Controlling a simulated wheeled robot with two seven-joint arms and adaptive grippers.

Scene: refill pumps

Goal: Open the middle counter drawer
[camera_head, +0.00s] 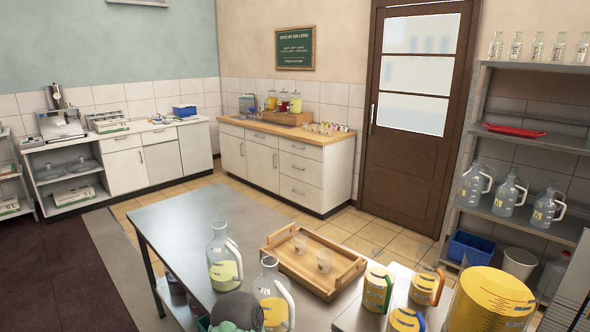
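The counter (335,152) with a wooden top and white fronts stands against the back wall, left of the brown door. A stack of drawers is at the right of its front. The middle drawer (310,172) lies between an upper drawer (312,152) and a lower drawer (309,196). All three look closed, flush with the front, each with a small dark handle. Cabinet doors are to their left. Neither of my grippers is in view.
A grey table (175,215) with jugs, a wooden tray (342,277) and yellow containers stands in the foreground, before the counter. Tiled floor (355,235) is free between them. A metal shelf rack (535,145) stands at right, a white lab bench (122,168) at left.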

